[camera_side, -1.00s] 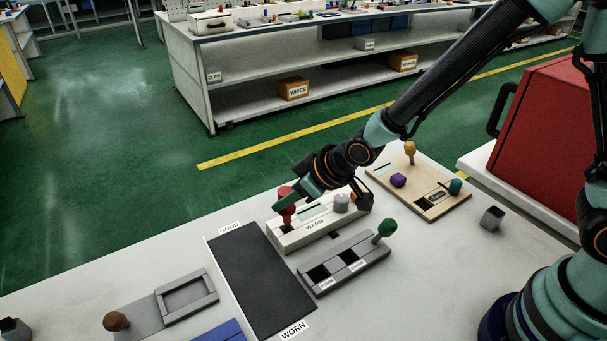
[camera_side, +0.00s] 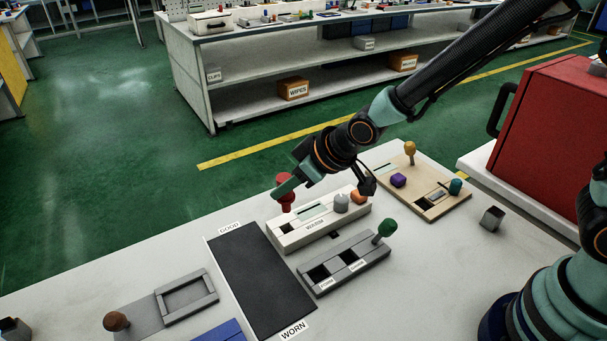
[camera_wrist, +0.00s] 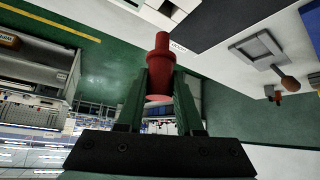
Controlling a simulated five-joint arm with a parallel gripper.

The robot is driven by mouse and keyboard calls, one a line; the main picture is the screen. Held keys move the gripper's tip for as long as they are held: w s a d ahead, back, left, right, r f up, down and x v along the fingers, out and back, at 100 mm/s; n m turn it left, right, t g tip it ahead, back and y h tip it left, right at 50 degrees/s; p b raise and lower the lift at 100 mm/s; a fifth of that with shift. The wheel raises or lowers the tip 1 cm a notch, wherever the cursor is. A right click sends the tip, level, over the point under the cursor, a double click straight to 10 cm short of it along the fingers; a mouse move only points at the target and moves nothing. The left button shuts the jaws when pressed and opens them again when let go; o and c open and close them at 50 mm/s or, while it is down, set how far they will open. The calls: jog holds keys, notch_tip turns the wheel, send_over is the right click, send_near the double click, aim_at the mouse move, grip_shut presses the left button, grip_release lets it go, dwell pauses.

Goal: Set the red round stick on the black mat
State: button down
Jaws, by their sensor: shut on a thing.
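My gripper (camera_side: 289,190) is shut on the red round stick (camera_side: 284,197). In the side view the stick hangs upright, raised above the far left end of the white holder (camera_side: 289,240). In the wrist view the red stick (camera_wrist: 162,60) sits between my two green fingers (camera_wrist: 160,92), its narrow end pointing away from me. The black mat (camera_side: 262,280) lies bare on the table, left of and nearer than the holder, between the labels GOOD and WORN.
A grey block (camera_side: 345,265) with square holes and a green knob stands right of the mat. A wooden board (camera_side: 430,205) with colored pieces lies behind it. A grey frame (camera_side: 187,297) and a brown knob (camera_side: 116,321) are left of the mat.

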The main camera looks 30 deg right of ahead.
jog(key=s+a+y, duration=0.1)
jog(key=s+a, duration=0.3)
jog(key=a, duration=0.3)
jog(key=shift+s+a+f+g, duration=0.2)
jog(key=shift+s+f+g, duration=0.05)
jog(key=shift+f+g, duration=0.15)
jog(key=shift+f, duration=2.95)
jog(key=shift+f, duration=0.45)
jog(key=shift+c, duration=2.4)
grip_release()
